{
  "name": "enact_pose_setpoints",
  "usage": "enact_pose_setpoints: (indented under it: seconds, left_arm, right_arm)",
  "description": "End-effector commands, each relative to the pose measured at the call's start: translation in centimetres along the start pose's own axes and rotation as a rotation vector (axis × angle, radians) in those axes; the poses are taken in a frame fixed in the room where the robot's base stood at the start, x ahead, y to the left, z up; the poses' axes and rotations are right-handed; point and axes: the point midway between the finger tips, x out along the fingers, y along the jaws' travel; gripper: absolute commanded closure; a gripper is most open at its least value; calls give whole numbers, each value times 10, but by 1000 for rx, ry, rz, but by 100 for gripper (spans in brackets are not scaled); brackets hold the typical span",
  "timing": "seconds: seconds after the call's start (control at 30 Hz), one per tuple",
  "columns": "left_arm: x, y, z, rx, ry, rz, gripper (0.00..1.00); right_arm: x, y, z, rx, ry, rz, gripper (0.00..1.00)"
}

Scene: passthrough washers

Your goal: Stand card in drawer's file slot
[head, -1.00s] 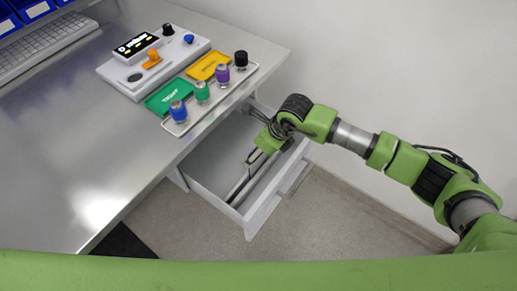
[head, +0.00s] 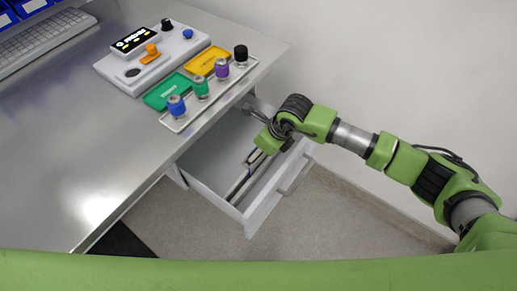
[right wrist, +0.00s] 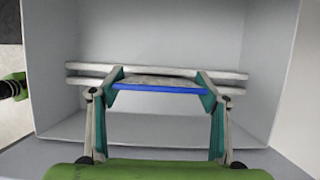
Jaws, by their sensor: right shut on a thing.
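The drawer (head: 207,194) is pulled out under the worktop's right end. Its file slot, two parallel pale rails (right wrist: 228,87), runs across the drawer in the right wrist view; the rails also show in the head view (head: 238,184). My right gripper (right wrist: 160,78) reaches down into the drawer and is shut on a card (right wrist: 160,88), seen edge-on as a thin blue strip. The card lies along the slot, between or just above the rails; its depth cannot be told. In the head view my right gripper (head: 257,156) hides most of the card. My left gripper is out of view.
On the worktop above the drawer stand a tray (head: 181,127) with several capped vials, green and yellow cards (head: 168,92), and a white device (head: 122,80). The drawer walls surround my right gripper closely. The drawer floor around the slot looks clear.

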Motion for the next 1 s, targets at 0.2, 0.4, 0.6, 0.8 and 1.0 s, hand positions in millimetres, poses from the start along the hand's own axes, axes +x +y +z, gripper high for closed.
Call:
enact_pose_setpoints:
  seconds: [0.2, 0.4, 0.6, 0.8, 1.0]
  left_arm:
    - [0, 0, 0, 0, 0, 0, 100]
    - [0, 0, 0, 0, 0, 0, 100]
    - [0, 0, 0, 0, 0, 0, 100]
    - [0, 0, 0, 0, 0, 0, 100]
    - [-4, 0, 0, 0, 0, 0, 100]
  right_arm:
    - [0, 0, 0, 0, 0, 0, 26]
    - [0, 0, 0, 0, 0, 0, 12]
    - [0, 0, 0, 0, 0, 0, 0]
    - [0, 0, 0, 0, 0, 0, 0]
    - [-6, 0, 2, 0, 0, 0, 0]
